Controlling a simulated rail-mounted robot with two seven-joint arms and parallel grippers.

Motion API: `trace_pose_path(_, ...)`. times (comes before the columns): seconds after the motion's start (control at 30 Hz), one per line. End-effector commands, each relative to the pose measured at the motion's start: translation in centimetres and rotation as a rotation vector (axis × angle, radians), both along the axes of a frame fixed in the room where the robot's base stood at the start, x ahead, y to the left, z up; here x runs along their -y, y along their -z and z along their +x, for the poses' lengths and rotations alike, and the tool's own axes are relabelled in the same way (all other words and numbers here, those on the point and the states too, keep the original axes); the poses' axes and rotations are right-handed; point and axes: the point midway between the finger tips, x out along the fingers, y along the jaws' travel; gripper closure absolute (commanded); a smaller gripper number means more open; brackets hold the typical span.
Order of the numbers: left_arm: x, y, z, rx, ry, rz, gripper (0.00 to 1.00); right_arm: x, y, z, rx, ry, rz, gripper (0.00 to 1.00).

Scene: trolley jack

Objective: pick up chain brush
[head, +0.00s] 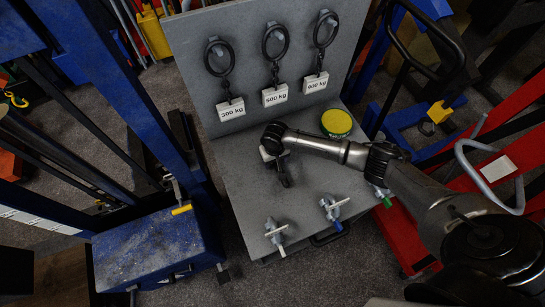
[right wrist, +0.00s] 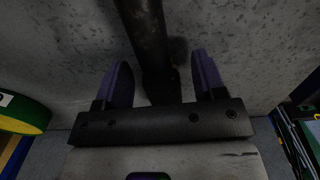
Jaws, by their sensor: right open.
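My right gripper (head: 272,152) is low over the grey bench, and its fingers are mostly hidden in the head view. In the right wrist view the two purple fingers of the right gripper (right wrist: 160,65) are apart. A dark, round rod, apparently the chain brush (right wrist: 150,35), runs between them with a gap on each side. The head view shows a short dark piece of it (head: 284,174) beside the gripper; its bristles cannot be made out. My left gripper is not in view.
A yellow-and-green tin (head: 336,123) stands on the grey bench (head: 240,190) beside my right arm. Several small valves, one with a blue tip (head: 331,208), are near the front edge. Labelled weights (head: 275,95) hang on the back panel. A blue jack (head: 155,245) stands left.

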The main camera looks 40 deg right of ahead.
Motion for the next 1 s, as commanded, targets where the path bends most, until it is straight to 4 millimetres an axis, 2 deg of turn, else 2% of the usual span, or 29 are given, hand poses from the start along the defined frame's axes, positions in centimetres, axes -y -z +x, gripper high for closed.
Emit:
trace_pose_path(0.27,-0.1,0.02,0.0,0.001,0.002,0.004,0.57,-0.01,0.22,0.0,0.001,0.0,0.0,0.36)
trace_pose_path(0.9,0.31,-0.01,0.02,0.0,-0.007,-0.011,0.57,0.03,0.19,0.01,0.001,0.0,0.0,0.96)
trace_pose_path(1.0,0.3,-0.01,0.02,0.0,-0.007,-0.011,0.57,0.02,0.14,0.04,0.002,0.0,0.0,1.0)
